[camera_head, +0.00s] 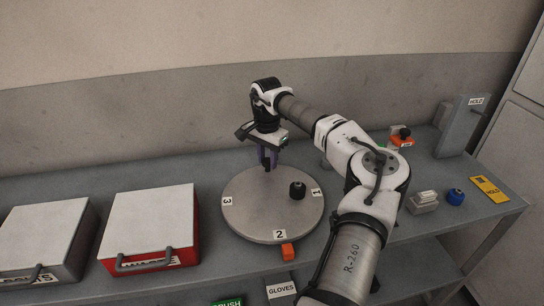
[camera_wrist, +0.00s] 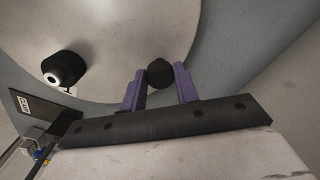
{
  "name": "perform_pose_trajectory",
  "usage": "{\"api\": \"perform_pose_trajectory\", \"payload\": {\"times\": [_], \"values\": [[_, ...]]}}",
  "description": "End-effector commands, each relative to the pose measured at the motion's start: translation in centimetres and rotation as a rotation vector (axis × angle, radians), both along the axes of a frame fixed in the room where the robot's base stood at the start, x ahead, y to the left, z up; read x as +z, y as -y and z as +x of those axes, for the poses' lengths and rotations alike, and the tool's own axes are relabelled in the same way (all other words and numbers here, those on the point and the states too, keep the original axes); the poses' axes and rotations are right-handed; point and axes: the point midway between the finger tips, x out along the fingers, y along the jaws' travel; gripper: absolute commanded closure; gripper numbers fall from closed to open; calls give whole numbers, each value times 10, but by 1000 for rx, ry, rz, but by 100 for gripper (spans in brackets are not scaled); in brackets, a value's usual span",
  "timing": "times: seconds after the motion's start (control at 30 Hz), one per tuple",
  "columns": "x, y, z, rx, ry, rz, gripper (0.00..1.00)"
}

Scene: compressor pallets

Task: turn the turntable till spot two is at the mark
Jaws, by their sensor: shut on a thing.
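The grey round turntable (camera_head: 262,212) lies on the bench with plates 1 (camera_head: 317,192), 2 (camera_head: 279,234) and 3 (camera_head: 227,201) near its rim. Plate 2 is at the near edge, close behind an orange block (camera_head: 287,251) just off the rim, which looks like the mark. A black cylindrical part (camera_head: 297,189) stands on the disc near plate 1; it also shows in the wrist view (camera_wrist: 65,67). My gripper (camera_head: 267,163) is at the disc's far edge. Its purple fingers (camera_wrist: 160,88) are shut on a round black knob (camera_wrist: 159,72) at the rim.
A red bin (camera_head: 182,243) with a pale lid and a grey bin (camera_head: 52,240) stand to the left. My arm spans the space right of the disc.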

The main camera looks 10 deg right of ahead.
Motion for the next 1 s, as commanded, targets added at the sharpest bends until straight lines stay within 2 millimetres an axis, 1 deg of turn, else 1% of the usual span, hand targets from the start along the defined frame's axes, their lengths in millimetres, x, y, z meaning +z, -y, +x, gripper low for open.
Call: {"api": "perform_pose_trajectory", "payload": {"times": [0.3,0.87,0.9,1.0], "values": [[1,-8,1,64,4,0,100],[1,-9,1,78,4,0,100],[1,-9,1,78,3,0,64],[1,-9,1,77,3,0,51]]}}
